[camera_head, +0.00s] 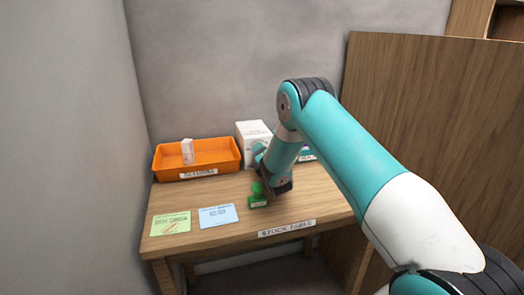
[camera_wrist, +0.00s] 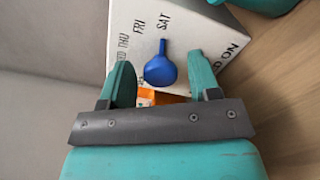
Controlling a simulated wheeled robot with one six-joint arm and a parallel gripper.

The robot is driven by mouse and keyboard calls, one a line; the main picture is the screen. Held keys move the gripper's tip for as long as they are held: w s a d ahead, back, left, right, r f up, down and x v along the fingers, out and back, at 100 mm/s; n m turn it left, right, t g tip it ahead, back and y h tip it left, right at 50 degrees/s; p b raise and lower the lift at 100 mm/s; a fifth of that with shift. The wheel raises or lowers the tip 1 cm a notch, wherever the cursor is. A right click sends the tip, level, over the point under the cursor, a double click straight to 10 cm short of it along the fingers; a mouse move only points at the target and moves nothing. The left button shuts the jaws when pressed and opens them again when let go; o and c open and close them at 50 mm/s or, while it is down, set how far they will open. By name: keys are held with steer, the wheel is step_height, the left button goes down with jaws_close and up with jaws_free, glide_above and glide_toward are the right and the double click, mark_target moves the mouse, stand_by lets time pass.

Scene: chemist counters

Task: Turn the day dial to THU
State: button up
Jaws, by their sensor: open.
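The day dial is a blue knob (camera_wrist: 160,70) with a narrow pointer end, on the face of a white box (camera_wrist: 215,38). In the wrist view its narrow end points at SAT; THU and FRI are printed to the left of SAT. The white box stands at the back of the stock table in the head view (camera_head: 252,131). My gripper (camera_wrist: 160,74) is open, with one teal finger on each side of the knob. I cannot tell whether either finger touches it. In the head view my gripper (camera_head: 259,152) is at the box, and the knob is hidden.
An orange tray (camera_head: 185,173) holding a white bottle (camera_head: 187,151) is left of the box. A green object (camera_head: 257,200) sits close to my wrist. A green note (camera_head: 170,223) and blue card (camera_head: 218,215) lie at the front left. A wooden panel (camera_head: 440,130) stands right.

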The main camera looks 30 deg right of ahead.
steer(key=shift+w+d, duration=0.1)
steer(key=shift+w, duration=0.15)
steer(key=c, duration=0.8)
steer(key=shift+c, duration=0.2)
steer(key=shift+n, duration=0.3)
steer(key=shift+r+n+p, duration=0.2)
steer(key=shift+n+p, duration=0.6)
steer(key=shift+p, duration=0.15)
steer(key=n+p, duration=0.2)
steer(key=n, duration=0.1)
steer(key=shift+n, duration=0.4)
steer(key=n+p, duration=0.1)
steer(key=n, duration=0.1)
steer(key=n+p, duration=0.2)
steer(key=n, duration=0.1)
steer(key=shift+a+n, duration=0.2)
steer(key=shift+n, duration=0.1)
steer(key=shift+f, duration=0.1)
